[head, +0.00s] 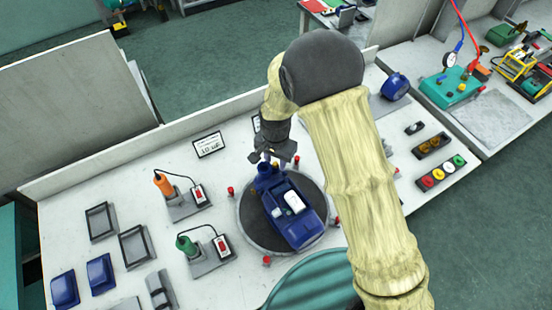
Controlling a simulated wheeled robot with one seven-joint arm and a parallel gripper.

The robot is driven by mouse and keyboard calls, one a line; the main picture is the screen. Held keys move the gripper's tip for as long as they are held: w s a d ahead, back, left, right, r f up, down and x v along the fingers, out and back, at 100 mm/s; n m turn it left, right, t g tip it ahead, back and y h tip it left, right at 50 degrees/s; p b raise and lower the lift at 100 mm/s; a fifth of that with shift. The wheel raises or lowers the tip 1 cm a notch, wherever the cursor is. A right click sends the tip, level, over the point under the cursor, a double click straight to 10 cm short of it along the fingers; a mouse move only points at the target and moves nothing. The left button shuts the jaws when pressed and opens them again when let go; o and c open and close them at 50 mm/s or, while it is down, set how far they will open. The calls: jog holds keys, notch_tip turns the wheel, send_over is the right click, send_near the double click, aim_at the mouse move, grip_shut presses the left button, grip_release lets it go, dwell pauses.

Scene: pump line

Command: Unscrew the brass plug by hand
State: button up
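A blue pump housing (303,230) with a white part on top lies on a dark round turntable (253,228) in the middle of the bench. My gripper (266,160) is just above the far end of the housing, by its blue port (268,176). The fingers are small and dark here, and I cannot tell whether they are apart or touch anything. I cannot make out the brass plug; the gripper may hide it.
An orange-handled tool (163,184) and a green-handled tool (187,246) stand in holders at left. Small red posts ring the turntable. Blue covers (101,274) lie front left. Trays of coloured caps (440,174) and brass-coloured parts (432,145) lie at right.

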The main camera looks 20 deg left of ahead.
jog(key=shift+m, duration=0.5)
jog(key=m+p, duration=0.1)
jog(key=m, duration=0.2)
dwell(0.4)
grip_shut()
jog(key=shift+n, duration=1.5)
jog(key=shift+d, duration=0.1)
jog(key=shift+f+n, duration=0.1)
jog(key=shift+n, duration=1.3)
